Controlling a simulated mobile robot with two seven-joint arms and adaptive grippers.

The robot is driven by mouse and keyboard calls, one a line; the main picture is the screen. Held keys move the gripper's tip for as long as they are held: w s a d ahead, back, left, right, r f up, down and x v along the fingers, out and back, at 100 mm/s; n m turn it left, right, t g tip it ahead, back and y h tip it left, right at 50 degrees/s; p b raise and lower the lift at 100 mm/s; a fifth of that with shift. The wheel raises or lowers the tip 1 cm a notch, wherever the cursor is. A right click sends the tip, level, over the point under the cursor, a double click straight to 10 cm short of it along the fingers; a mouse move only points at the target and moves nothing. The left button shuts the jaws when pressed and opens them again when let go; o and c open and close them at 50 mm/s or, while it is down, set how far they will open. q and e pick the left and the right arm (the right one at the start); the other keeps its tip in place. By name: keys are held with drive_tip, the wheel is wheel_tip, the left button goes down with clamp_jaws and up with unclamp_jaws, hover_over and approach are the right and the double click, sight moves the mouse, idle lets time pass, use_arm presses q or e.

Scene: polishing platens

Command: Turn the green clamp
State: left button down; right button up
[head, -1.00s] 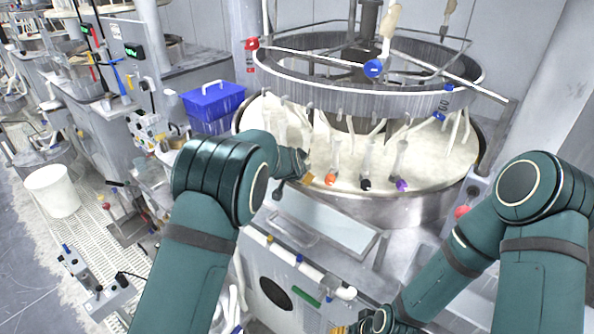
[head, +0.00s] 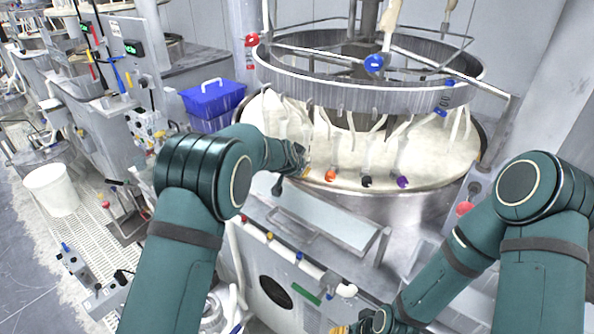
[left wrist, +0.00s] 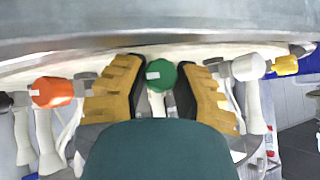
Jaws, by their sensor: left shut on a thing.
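The green clamp (left wrist: 160,75) sits between the two yellow-padded fingers of my left gripper (left wrist: 158,88) in the left wrist view. The fingers are shut on it, and a white hose hangs behind it. In the head view my left gripper (head: 300,168) is at the near left rim of the round platen tank, and the green clamp is hidden behind it there. My right gripper (head: 350,327) shows only in part at the bottom edge of the head view, and its jaws are not clear.
An orange clamp (left wrist: 52,92) is beside the green one, with a white (left wrist: 248,67) and a yellow clamp (left wrist: 285,66) on the other side. Black (head: 366,181) and purple (head: 403,182) clamps line the tank rim (head: 430,205). A blue bin (head: 212,103) stands behind my left arm.

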use_arm(q)
drive_tip(key=h+b, duration=0.1)
drive_tip(key=n+g+h+b, duration=0.1)
drive_tip(key=b, duration=0.1)
drive_tip(key=shift+w+a+f, duration=0.1)
drive_tip(key=shift+a+f, duration=0.1)
drive_tip(key=shift+r+n+g+h+b, duration=0.15)
drive_tip(key=shift+n+g+h+b, duration=0.5)
drive_tip(key=shift+h+b, duration=0.45)
drive_tip(key=shift+d, duration=0.1)
drive_tip(key=c, duration=0.7)
unclamp_jaws()
drive_tip(key=shift+o, duration=0.2)
drive_tip(key=v, duration=1.2)
